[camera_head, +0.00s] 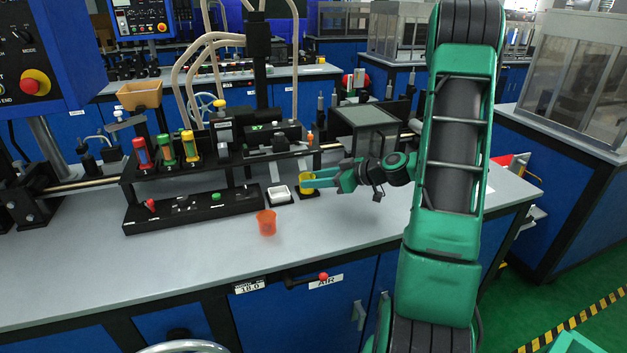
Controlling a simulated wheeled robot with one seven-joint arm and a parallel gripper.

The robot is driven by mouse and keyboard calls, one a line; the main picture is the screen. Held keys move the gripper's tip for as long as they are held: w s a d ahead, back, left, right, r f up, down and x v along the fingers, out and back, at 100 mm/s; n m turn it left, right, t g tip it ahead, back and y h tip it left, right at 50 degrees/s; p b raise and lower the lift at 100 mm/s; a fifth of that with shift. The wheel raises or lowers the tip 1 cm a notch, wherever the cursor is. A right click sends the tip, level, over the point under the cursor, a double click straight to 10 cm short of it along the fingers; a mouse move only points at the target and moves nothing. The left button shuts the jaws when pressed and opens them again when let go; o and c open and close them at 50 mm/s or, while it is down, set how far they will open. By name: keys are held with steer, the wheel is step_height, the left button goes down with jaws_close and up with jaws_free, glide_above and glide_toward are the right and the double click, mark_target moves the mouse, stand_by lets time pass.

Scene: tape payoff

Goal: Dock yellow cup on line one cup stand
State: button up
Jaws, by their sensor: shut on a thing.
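The yellow cup (306,190) is on the right side of the bench, in front of the black fixture. My gripper (309,180) reaches it from the right, with its green fingers shut on the cup and covering part of it. A black cup stand (308,197) shows at the foot of the cup. I cannot tell whether the cup rests on it or is slightly above it. The cup looks about upright.
A white square tray (280,195) sits just left of the stand. An orange cup (266,222) stands on the bench in front. A black rack (190,165) with coloured bottles is at the left. The front bench surface is mostly clear.

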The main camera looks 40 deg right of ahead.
steer(key=shift+f, duration=0.25)
steer(key=o, duration=0.7)
steer(key=shift+v, duration=5.55)
